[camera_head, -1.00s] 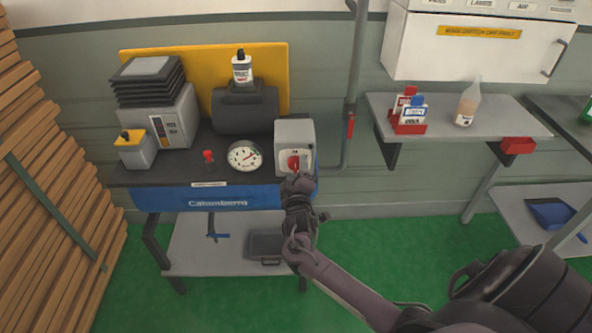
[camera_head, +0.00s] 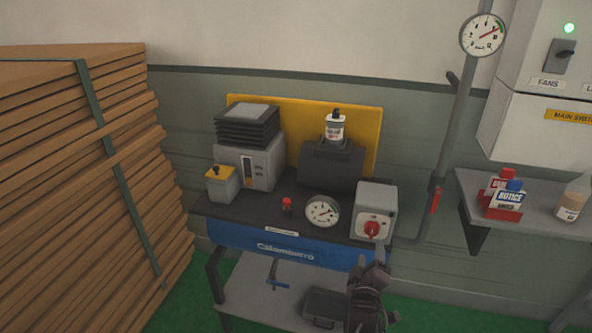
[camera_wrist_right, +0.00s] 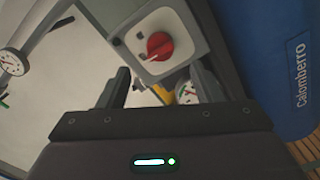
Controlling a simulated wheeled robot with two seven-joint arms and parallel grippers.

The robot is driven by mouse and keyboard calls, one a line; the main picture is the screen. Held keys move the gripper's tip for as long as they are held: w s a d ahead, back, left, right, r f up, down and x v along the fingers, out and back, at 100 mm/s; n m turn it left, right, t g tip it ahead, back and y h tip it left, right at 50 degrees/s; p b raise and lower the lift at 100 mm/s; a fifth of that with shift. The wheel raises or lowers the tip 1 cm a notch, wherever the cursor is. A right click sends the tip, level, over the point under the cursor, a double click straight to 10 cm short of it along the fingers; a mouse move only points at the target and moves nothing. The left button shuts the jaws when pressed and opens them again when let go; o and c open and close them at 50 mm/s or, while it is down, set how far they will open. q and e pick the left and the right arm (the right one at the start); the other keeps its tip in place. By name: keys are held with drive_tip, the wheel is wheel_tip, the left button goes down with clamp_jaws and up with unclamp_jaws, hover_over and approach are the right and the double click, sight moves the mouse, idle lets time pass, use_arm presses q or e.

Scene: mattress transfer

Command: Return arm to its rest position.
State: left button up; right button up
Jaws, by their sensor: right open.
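My right gripper (camera_head: 370,256) is in front of the grey switch box (camera_head: 377,198) at the right end of the compressor bench. Its fingers point up toward the red rotary knob (camera_head: 372,229) on that box. In the right wrist view the two fingers (camera_wrist_right: 158,88) stand apart with nothing between them, and the red knob (camera_wrist_right: 160,46) shows just beyond them. I cannot tell from the head view whether a fingertip touches the box. My left gripper is in neither view.
The blue-fronted bench (camera_head: 285,247) carries a pressure gauge (camera_head: 322,211), a small red knob (camera_head: 287,205) and a black tank (camera_head: 330,168). Stacked planks (camera_head: 90,180) stand at left. A wall shelf (camera_head: 540,215) with bottles and a pipe (camera_head: 450,130) are at right.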

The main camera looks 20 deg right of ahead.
drive_tip(key=s+a+f+g+y, duration=0.15)
drive_tip(key=s+f, duration=0.25)
drive_tip(key=f, duration=0.6)
drive_tip(key=s+a+f+g+y, duration=0.15)
drive_tip(key=s+f, duration=0.25)
drive_tip(key=f, duration=0.6)
drive_tip(key=s+a+f+g+y, duration=0.1)
drive_tip(key=s+f+g+y, duration=0.2)
drive_tip(key=f, duration=0.7)
drive_tip(key=s+a+f+m+g+y, duration=0.1)
drive_tip(key=s+a+f+g, duration=0.1)
drive_tip(key=s+f, duration=0.4)
drive_tip(key=s+a+f+m+g+y, duration=0.1)
drive_tip(key=s+a+f+g, duration=0.2)
drive_tip(key=s, duration=1.3)
drive_tip(key=s+a+f+m+g+y, duration=0.1)
drive_tip(key=s+a+f+g, duration=0.1)
drive_tip(key=s+f, duration=0.7)
drive_tip(key=s+g, duration=0.1)
drive_tip(key=s, duration=0.2)
drive_tip(key=shift+a, duration=0.15)
drive_tip(key=shift+s, duration=0.1)
